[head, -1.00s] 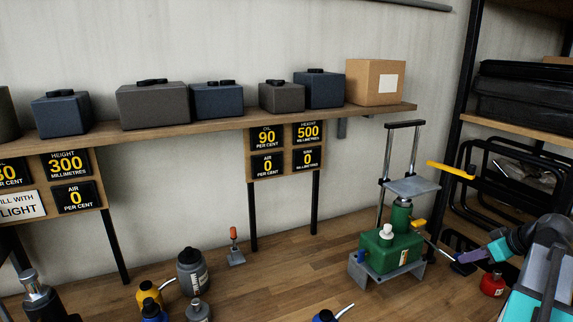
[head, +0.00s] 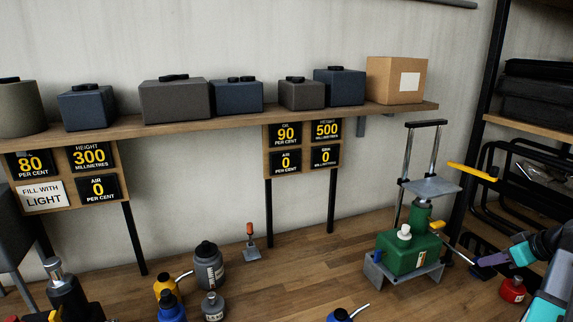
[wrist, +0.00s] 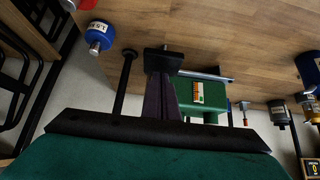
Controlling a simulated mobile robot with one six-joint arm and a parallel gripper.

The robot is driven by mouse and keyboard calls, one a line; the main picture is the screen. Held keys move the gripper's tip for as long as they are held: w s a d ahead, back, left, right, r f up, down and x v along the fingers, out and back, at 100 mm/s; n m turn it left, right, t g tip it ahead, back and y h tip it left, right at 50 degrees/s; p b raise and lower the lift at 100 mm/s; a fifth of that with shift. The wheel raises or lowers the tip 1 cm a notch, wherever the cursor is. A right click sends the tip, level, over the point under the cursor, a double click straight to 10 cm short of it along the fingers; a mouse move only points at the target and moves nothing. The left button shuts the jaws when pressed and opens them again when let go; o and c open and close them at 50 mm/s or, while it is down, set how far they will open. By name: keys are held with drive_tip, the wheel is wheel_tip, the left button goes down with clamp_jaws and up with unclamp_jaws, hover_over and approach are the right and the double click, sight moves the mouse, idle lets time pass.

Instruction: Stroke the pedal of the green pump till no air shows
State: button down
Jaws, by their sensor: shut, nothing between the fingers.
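The green pump (head: 402,257) stands on a grey bracket on the floor at the right of the head view, and its green body (wrist: 211,97) also shows in the wrist view. A steel pedal lever (head: 456,256) slants from it toward my gripper (head: 480,262), and ends at a black pad (wrist: 165,61) in the wrist view. My purple fingers (wrist: 160,82) are shut and empty, their tips at the pad; I cannot tell whether they touch.
A red bottle (head: 512,289) stands beside my arm. Black frames and a shelf rack (head: 520,190) are close at right. Several bottles and a grey can (head: 208,266) stand at lower left. The floor between them and the pump is mostly clear.

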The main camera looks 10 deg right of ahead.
drive_tip(key=shift+w+r+p, duration=0.1)
drive_tip(key=shift+r+p, duration=1.2)
drive_tip(key=shift+r, duration=1.65)
